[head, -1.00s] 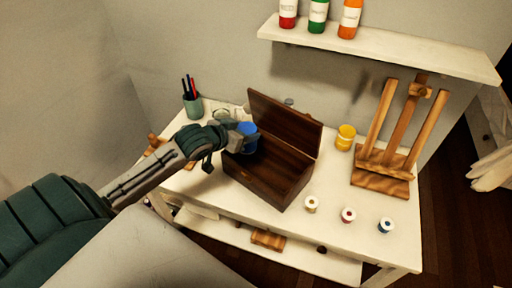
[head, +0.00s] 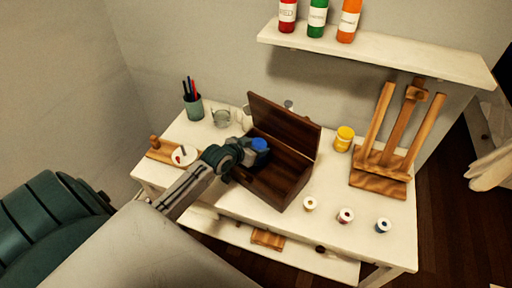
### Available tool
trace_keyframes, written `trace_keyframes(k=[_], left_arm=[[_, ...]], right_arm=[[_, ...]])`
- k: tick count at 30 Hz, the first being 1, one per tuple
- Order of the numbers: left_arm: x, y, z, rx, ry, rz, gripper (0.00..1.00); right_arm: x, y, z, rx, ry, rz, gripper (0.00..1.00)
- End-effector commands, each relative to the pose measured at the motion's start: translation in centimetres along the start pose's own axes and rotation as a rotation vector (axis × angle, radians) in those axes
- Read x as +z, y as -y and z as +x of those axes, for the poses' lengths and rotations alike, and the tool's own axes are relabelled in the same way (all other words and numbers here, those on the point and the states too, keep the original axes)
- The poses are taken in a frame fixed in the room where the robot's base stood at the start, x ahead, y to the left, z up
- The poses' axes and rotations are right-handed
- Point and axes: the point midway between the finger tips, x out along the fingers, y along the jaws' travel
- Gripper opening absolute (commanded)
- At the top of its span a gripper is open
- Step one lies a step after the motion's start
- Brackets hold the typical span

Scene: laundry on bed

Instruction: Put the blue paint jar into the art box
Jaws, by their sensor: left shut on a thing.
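The blue paint jar (head: 260,145) is held in my left gripper (head: 246,152), over the left part of the art box. Its blue lid shows, and the gripper hides much of its lower part. The art box (head: 294,190) is dark brown wood, with its lid (head: 284,123) standing open at the back. I cannot tell whether the jar is just above the box or below its rim. My right gripper is not in view.
On the white table (head: 340,235) are a yellow jar (head: 344,138), a wooden easel (head: 383,160), small spools (head: 345,215) in front, a pen cup (head: 193,107), a glass jar (head: 221,117) and a white dish (head: 184,155). A shelf (head: 380,52) with bottles hangs above.

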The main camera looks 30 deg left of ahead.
Motion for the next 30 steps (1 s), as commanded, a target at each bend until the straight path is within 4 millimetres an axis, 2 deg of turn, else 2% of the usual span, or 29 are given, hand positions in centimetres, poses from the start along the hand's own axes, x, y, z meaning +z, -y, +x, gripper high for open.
trace_keyframes(k=[3,14,15,18,27,30], left_arm=[[0.46,-0.03,0.62,0.0,-0.002,-0.002,0.25],[0.94,-0.01,1.01,0.0,-0.003,0.001,0.25],[1.08,0.0,1.05,0.0,-0.001,0.001,0.57],[1.01,0.0,1.01,0.0,-0.001,0.001,0.77],[0.86,0.01,0.93,0.0,-0.001,0.001,0.77],[0.89,0.06,0.34,-0.001,-0.001,0.003,0.77]], right_arm=[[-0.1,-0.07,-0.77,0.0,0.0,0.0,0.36],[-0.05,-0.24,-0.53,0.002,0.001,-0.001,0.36],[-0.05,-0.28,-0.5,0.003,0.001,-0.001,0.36],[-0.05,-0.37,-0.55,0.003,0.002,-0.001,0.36],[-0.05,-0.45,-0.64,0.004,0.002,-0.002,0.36],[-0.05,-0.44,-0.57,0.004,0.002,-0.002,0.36]])
